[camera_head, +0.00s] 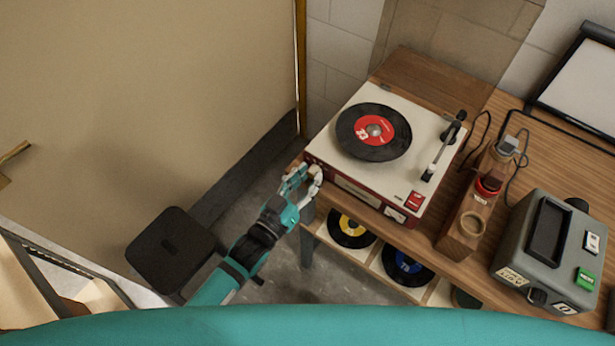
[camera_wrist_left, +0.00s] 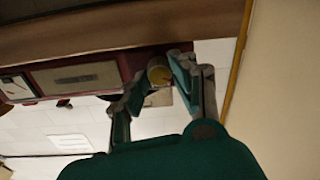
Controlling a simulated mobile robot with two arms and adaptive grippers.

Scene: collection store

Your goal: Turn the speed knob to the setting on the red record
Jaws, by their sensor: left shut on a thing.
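The record player (camera_head: 345,103) has a cream top and dark red sides and stands on the wooden bench. A black record with a red label (camera_head: 374,129) lies on its platter; the label's large white number looks like 33 but is small and rotated. My left gripper (camera_head: 303,175) is at the player's front left corner. In the left wrist view its fingers (camera_wrist_left: 155,85) are shut on a round brass-coloured knob (camera_wrist_left: 159,75) on the player's front. The knob's pointer and setting marks cannot be read. My right gripper is not in view.
Records with yellow (camera_head: 350,229) and blue (camera_head: 404,266) labels stand under the bench (camera_head: 420,238). A wooden stand (camera_head: 463,225) and a grey device (camera_head: 552,255) with a green button are to the right. A black stool (camera_head: 170,250) is on the floor at left.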

